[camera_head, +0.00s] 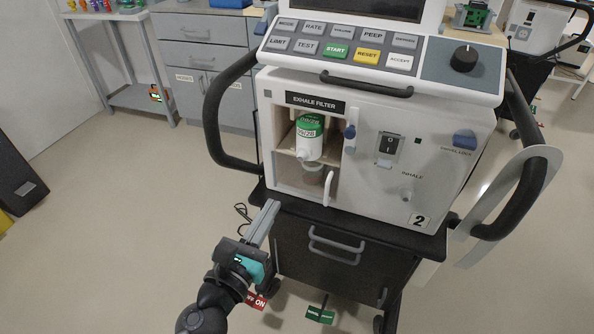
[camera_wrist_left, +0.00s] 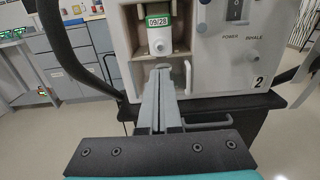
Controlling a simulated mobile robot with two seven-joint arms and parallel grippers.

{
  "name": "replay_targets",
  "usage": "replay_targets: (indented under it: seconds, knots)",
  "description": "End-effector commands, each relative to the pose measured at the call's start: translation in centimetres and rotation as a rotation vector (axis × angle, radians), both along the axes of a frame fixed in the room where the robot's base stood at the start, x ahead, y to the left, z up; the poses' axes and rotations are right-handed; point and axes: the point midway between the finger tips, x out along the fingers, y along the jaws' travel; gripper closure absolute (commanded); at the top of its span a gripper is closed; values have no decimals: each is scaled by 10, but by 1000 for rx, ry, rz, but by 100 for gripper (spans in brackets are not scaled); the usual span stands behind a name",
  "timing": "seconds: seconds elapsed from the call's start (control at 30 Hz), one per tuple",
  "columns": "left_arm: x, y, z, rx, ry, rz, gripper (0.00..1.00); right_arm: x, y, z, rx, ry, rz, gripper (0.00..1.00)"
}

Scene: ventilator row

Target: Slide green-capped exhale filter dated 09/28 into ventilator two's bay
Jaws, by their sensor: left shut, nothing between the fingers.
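The green-capped exhale filter (camera_head: 309,137) stands upright inside the open filter bay (camera_head: 283,160) of ventilator two (camera_head: 370,130). Its label reads 09/28 in the left wrist view (camera_wrist_left: 159,35), where its white body and round port face me. A reddish-brown part shows below the filter in the bay. My left gripper (camera_head: 270,212) is shut and empty, in front of and below the bay, apart from the filter. Its closed fingers also show in the left wrist view (camera_wrist_left: 161,75). My right gripper is not in view.
A white handle (camera_head: 328,188) stands at the bay's lower right edge. A blue latch (camera_head: 350,132) sits beside the bay. Black side rails (camera_head: 222,110) flank the ventilator on its dark cart (camera_head: 310,250). Grey cabinets (camera_head: 200,60) stand behind.

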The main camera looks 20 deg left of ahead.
Motion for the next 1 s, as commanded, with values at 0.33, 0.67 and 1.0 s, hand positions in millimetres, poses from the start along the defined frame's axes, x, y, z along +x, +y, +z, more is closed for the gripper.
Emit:
replay_targets:
  seconds: [0.33, 0.67, 1.0]
  knots:
    - [50, -4, 2, -2, 0, -1, 100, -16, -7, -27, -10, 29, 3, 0]
    - [98, -9, 1, -3, 0, -1, 100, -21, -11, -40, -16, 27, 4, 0]
    - [125, -11, 0, -5, 2, 0, 100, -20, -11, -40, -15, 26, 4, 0]
